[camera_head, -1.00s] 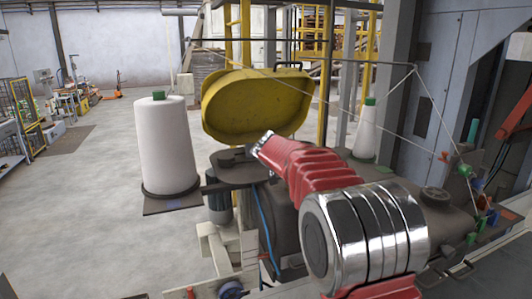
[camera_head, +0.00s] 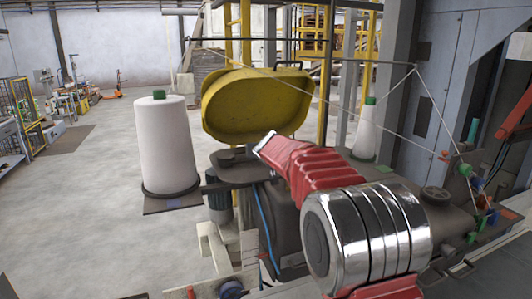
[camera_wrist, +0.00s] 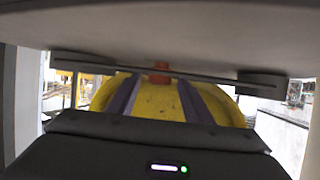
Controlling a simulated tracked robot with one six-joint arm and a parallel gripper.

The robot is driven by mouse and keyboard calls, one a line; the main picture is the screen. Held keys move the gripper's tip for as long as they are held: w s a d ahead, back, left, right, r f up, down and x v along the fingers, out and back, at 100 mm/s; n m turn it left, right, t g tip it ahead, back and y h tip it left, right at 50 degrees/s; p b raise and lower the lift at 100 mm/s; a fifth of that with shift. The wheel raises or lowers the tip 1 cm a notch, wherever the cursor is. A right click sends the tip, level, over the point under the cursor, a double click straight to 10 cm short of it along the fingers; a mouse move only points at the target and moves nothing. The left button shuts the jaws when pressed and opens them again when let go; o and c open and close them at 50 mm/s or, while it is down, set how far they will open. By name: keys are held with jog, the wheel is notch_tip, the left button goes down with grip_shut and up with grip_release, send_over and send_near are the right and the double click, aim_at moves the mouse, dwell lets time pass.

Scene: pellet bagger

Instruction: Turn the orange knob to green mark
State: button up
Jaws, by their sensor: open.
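My arm reaches from the lower right toward the sewing machine head in the head view. Its silver end (camera_head: 266,142) lies in front of the lower edge of the raised yellow cover, where my gripper's jaws are too small to make out. In the wrist view, two dark purplish strips (camera_wrist: 158,98), apparently my open fingers, stand apart with yellow between them. A small orange-red piece (camera_wrist: 161,68), possibly the orange knob, shows beyond them, partly hidden by a dark bar. I cannot tell whether anything touches it. No green mark can be made out beside it.
The yellow cover (camera_head: 257,103) stands above the dark machine body (camera_head: 283,222). A large white thread cone (camera_head: 166,145) stands left, a smaller one (camera_head: 364,130) behind right. Threads run overhead to coloured guides (camera_head: 466,171) at right. The floor at left is open.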

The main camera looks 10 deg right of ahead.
jog(key=shift+s, duration=0.15)
jog(key=shift+v, duration=6.75)
